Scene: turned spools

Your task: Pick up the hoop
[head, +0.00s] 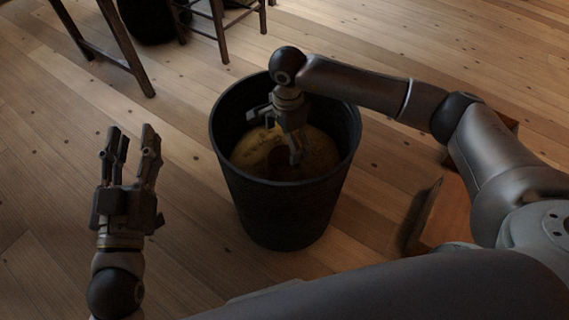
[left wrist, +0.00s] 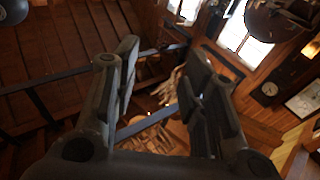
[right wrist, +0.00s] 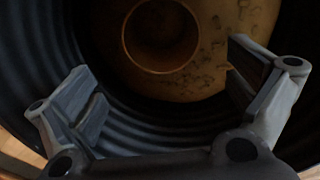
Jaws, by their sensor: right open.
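A tan, ring-like piece with a round central hole, which I take for the hoop (head: 250,156), lies inside a dark bin (head: 281,215). In the right wrist view the hoop (right wrist: 213,68) shows dark marks on its face and a raised rim around the hole. My right gripper (head: 277,137) reaches down into the bin above the hoop. Its fingers (right wrist: 162,70) are spread apart with nothing between them; I cannot tell whether they touch the hoop. My left gripper (head: 131,137) is open and empty, left of the bin; its fingers also show apart in the left wrist view (left wrist: 163,58).
The bin's ribbed wall (right wrist: 45,45) closely surrounds my right gripper. Dark wooden stool legs (head: 218,28) stand behind the bin. An orange-brown box-like thing (head: 450,215) is at the right, partly hidden by my arm.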

